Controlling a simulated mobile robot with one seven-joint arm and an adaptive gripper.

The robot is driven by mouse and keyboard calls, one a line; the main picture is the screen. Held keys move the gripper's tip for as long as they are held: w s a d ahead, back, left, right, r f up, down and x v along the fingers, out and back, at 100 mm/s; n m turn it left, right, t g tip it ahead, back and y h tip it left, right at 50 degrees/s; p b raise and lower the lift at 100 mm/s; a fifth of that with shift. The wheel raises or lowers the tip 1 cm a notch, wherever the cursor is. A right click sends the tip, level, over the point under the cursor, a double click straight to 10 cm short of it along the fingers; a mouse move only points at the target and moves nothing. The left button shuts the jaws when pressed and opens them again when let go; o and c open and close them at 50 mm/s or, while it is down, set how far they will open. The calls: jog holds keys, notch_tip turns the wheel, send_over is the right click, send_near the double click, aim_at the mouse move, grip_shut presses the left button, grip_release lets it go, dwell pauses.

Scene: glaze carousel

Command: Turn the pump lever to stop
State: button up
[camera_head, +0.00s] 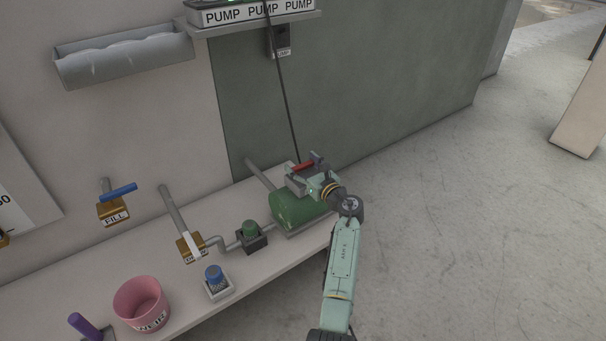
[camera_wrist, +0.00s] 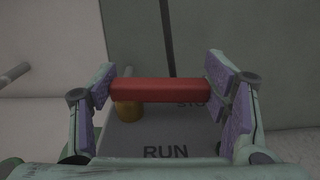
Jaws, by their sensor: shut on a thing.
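The red pump lever (camera_wrist: 160,90) lies crosswise between the finger pads of my gripper (camera_wrist: 160,88) in the wrist view, with a pad at each end. My gripper is shut on it. A brass pivot (camera_wrist: 128,111) shows under the lever's left part. Below it is a grey plate (camera_wrist: 160,132) marked RUN at the near side; a second label, partly hidden behind the lever, looks like STOP. In the head view my gripper (camera_head: 306,169) is over the green pump (camera_head: 297,208), and part of the red lever (camera_head: 302,167) shows at it.
A dark cable hangs above the pump.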

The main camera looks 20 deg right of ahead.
aim_at(302, 164)
jog(key=shift+w+n+y+b, duration=0.1)
jog(key=shift+n+y+b, duration=0.3)
jog(key=shift+y, duration=0.2)
jog(key=o, duration=1.7)
jog(key=shift+r, duration=0.1)
notch_tip(302, 164, up, 10)
jog(key=shift+f, duration=0.1)
